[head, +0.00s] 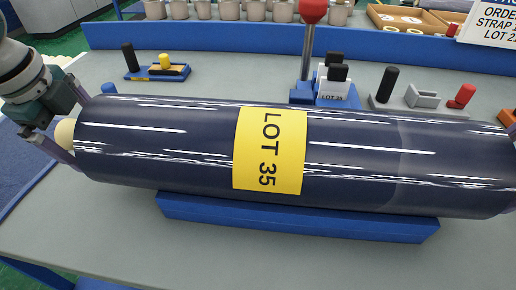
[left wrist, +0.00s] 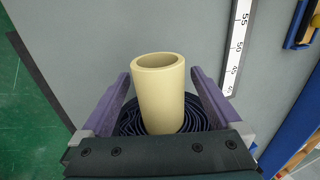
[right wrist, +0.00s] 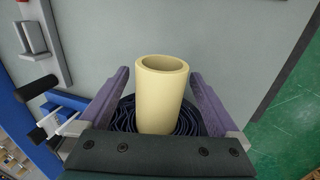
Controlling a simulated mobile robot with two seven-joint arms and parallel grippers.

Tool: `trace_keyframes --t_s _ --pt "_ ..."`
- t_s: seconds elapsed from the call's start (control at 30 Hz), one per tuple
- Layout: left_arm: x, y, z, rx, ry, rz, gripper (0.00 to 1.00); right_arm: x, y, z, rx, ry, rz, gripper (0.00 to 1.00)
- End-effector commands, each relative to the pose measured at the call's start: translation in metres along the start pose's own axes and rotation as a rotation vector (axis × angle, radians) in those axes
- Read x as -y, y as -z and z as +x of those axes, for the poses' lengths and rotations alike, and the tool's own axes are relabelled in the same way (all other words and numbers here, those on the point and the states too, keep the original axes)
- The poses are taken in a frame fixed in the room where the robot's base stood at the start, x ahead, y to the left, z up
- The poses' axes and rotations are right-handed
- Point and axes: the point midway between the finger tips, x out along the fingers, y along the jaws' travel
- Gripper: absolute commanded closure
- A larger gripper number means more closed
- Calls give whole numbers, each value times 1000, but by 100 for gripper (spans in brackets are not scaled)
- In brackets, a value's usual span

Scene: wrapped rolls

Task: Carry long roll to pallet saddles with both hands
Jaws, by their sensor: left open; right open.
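The long dark blue wrapped roll (head: 350,155) lies lengthwise across a blue cradle (head: 300,217) on the grey table. A yellow label reading LOT 35 (head: 270,150) is around its middle. My left gripper (head: 68,125) is at the roll's left end, its fingers open on either side of the cream core stub (left wrist: 160,95) in the left wrist view. My right gripper (right wrist: 160,95) is open, with its fingers either side of the other cream core end in the right wrist view; the head view shows only a bit of it at the right edge. The pallet saddles are not identifiable.
A blue rail (head: 400,48) runs along the back. The front table area is bare.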

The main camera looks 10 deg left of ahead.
Motion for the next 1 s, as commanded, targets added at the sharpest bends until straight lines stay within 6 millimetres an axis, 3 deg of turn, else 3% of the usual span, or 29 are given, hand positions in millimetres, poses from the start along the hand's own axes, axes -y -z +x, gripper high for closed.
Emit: trace_keyframes --t_s 0.07,0.9,1.0 --pt "0 0 0 0 0 0 2 0 0 0 0 0 0 2" --pt "0 0 0 0 0 0 96 0 0 0 0 0 0 96" --pt "0 0 0 0 0 0 100 0 0 0 0 0 0 100"
